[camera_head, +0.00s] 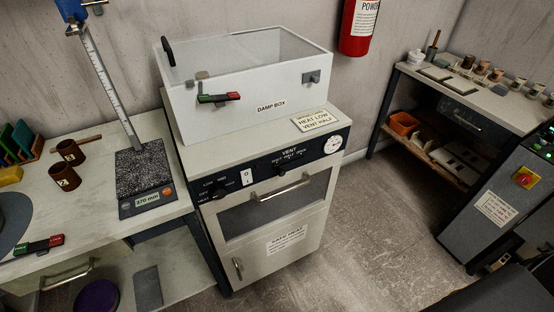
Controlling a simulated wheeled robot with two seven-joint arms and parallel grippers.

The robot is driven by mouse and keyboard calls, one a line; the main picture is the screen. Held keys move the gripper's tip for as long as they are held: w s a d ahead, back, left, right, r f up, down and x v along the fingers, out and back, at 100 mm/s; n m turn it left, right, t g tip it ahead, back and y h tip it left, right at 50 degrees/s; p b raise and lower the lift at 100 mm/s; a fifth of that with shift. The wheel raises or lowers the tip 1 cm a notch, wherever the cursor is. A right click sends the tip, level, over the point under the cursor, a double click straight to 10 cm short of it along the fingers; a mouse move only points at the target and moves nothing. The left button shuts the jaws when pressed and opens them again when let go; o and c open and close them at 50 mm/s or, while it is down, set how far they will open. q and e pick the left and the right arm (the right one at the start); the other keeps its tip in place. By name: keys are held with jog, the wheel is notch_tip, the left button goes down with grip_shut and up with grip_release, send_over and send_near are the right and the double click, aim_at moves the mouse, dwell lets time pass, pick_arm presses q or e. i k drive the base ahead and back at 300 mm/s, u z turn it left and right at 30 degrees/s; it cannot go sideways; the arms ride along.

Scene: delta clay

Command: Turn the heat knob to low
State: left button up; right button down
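The heat knob (219,191) is a small black knob at the left end of the dark control panel (262,178) on the front of the drying cabinet (262,242). Small labels surround it, with LOW above left, OFF at the left and HEAT below. Black on black, its pointer direction is too small to tell. A card (315,121) on the cabinet top reads HEAT LOW, VENT HALF. Neither of my grippers can be made out in view.
A vent knob (280,168), a white rocker switch (247,177) and a round dial (334,145) share the panel. The oven handle (283,187) juts out below. A damp box (245,90) stands on top. A worktable (95,190) adjoins left; floor (365,220) is clear right.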

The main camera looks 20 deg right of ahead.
aim_at(218, 192)
jog(key=u, duration=0.3)
jog(key=k, duration=1.2)
jog(key=z, duration=1.2)
jog(key=i, duration=0.5)
jog(key=z, duration=0.05)
